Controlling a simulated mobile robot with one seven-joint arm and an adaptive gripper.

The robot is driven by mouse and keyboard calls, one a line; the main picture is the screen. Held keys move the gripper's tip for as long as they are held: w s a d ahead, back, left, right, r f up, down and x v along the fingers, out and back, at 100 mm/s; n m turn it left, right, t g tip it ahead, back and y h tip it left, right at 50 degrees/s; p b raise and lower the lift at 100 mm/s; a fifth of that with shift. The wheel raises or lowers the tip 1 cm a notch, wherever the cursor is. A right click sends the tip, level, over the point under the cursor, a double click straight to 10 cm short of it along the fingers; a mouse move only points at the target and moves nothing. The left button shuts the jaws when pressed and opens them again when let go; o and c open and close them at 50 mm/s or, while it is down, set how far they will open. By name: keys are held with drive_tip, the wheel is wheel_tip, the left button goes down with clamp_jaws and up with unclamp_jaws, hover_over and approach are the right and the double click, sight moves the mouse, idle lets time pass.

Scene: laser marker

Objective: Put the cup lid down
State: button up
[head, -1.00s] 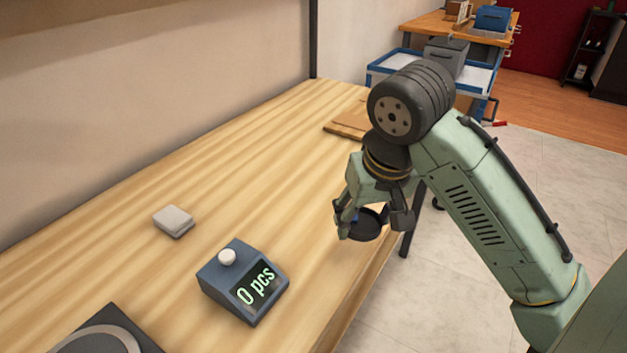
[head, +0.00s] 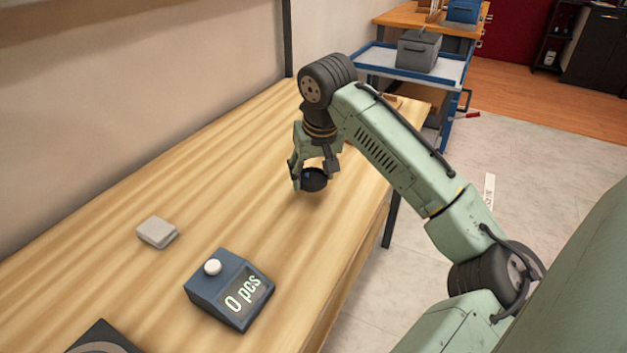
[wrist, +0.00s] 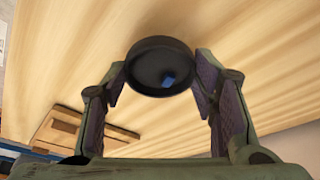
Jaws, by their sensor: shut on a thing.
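The cup lid (head: 314,181) is a round black disc with a raised rim and a small blue patch. It shows large in the wrist view (wrist: 150,72), between the two fingers. My gripper (head: 315,175) is shut on the lid, with a finger at each side of it. The lid hangs over the wooden table (head: 230,170); a shadow lies near it, and I cannot tell the exact height above the top.
A blue counter box (head: 230,290) reading "0 pcs" and a small grey block (head: 157,232) stand on the table at the front left. A wooden board (wrist: 75,133) lies near the table's far end. A blue trolley (head: 400,58) stands beyond. The table's middle is clear.

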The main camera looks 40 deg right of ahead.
sight(313, 183)
drive_tip(key=shift+s+f, duration=0.1)
drive_tip(key=shift+f, duration=1.35)
drive_tip(key=shift+f, duration=0.2)
drive_tip(key=o, duration=1.2)
drive_tip(key=shift+c, duration=0.2)
drive_tip(key=shift+r, duration=0.15)
drive_tip(key=v, duration=1.2)
drive_tip(key=shift+b, duration=0.35)
